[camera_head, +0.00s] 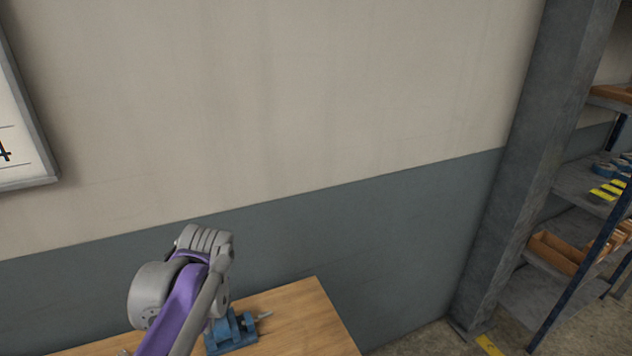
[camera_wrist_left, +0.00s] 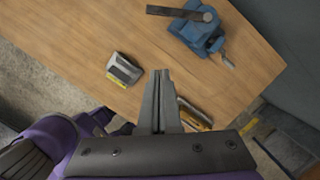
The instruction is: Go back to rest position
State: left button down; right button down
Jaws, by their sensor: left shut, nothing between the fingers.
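My left gripper (camera_wrist_left: 161,75) shows in the left wrist view with its two fingers together and nothing between them. It is above a wooden bench top (camera_wrist_left: 90,35). In the head view my left arm, purple and grey, stands bent over the same bench (camera_head: 305,310); I cannot make out its fingertips there. My right gripper is in neither view.
A blue vise (camera_head: 231,331) is bolted near the bench edge, also in the left wrist view (camera_wrist_left: 200,35). A small grey box with a yellow strip (camera_wrist_left: 124,69) and a yellowish tool (camera_wrist_left: 195,114) lie on the bench. A pillar (camera_head: 530,150) and shelving (camera_head: 580,190) stand right.

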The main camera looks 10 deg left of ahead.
pick_arm(q)
jog(key=s+d+f+n+t+h, duration=0.1)
jog(key=s+d+f+n, duration=0.4)
jog(key=n, duration=0.5)
jog(key=s+d+f+n+t+h, duration=0.1)
jog(key=s+d+f+n+t, duration=0.2)
jog(key=s+f+n, duration=0.4)
jog(key=d+n, duration=0.1)
jog(key=n, duration=0.3)
jog(key=shift+s+d+h, duration=0.3)
jog(key=shift+d, duration=0.05)
dwell(0.6)
